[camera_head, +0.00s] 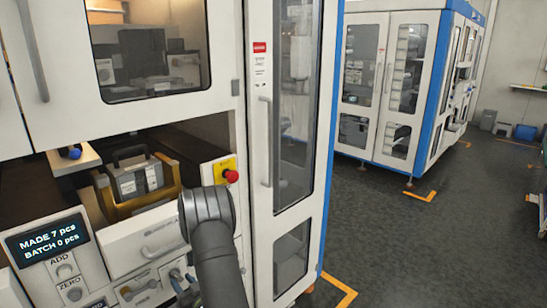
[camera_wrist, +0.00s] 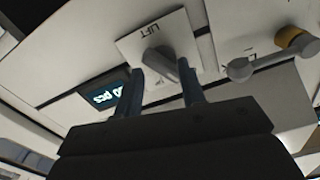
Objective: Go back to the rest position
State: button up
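My gripper (camera_wrist: 160,78) shows in the wrist view with its two dark fingers apart, and no object is held between them. Just beyond the fingertips is a grey turn knob (camera_wrist: 159,60) on a white plate marked LIFT. The right fingertip overlaps the knob's lever in the picture; I cannot tell if they touch.
A counter display (camera_head: 48,240) reads MADE 7 pcs, BATCH 0 pcs. A red stop button (camera_head: 231,176) sits beside my arm. A glass-door cabinet (camera_head: 292,130) stands right; aisle floor (camera_head: 420,240) is clear.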

jog(key=shift+w+a+r+m, duration=0.2)
jog(key=shift+w+a+m, duration=0.3)
jog(key=shift+a, duration=0.3)
